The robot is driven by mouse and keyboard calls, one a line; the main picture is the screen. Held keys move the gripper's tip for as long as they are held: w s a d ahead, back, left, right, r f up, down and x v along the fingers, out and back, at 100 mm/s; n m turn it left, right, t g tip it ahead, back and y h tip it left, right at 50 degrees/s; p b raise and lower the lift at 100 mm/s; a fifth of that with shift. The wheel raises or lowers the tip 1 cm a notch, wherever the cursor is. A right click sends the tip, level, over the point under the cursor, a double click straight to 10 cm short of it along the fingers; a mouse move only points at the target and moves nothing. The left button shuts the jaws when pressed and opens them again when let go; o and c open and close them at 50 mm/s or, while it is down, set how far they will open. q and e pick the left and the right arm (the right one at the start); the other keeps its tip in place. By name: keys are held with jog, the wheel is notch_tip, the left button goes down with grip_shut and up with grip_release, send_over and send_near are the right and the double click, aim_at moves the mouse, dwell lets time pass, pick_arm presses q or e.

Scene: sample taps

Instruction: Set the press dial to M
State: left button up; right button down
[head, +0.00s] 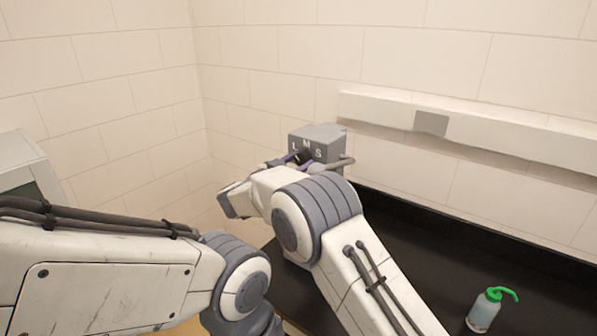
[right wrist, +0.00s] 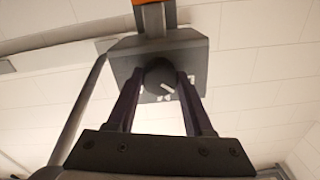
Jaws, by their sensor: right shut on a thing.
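The press (head: 327,134) is a grey box with the letters L, M and S in an arc on its face. Its dark round dial (right wrist: 158,76) sits between the two fingers of my right gripper (right wrist: 160,84), which is shut on it. A white line on the dial slants to the lower right in the right wrist view; the small marks below the dial are too blurred to read. In the head view my right gripper (head: 303,157) is at the press face, under the letters, and hides most of the dial. My left arm shows at the left, but its gripper is out of frame.
A black counter (head: 415,235) runs along the wall. A wash bottle with a green cap (head: 486,310) stands on it at the lower right. A white wall rail (head: 480,125) runs above. A grey-white box (head: 22,172) is at the far left.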

jog(key=m+b, duration=0.4)
jog(key=b, duration=0.1)
jog(key=m+b, duration=0.2)
jog(key=b, duration=0.1)
jog(key=shift+f, duration=0.35)
jog(key=shift+r+m+b, duration=0.2)
jog(key=shift+m+b, duration=1.15)
jog(key=shift+m, duration=0.25)
jog(key=shift+a, duration=0.1)
jog(key=shift+c, duration=1.5)
grip_release()
jog(key=shift+r, duration=0.1)
jog(key=shift+s, duration=0.15)
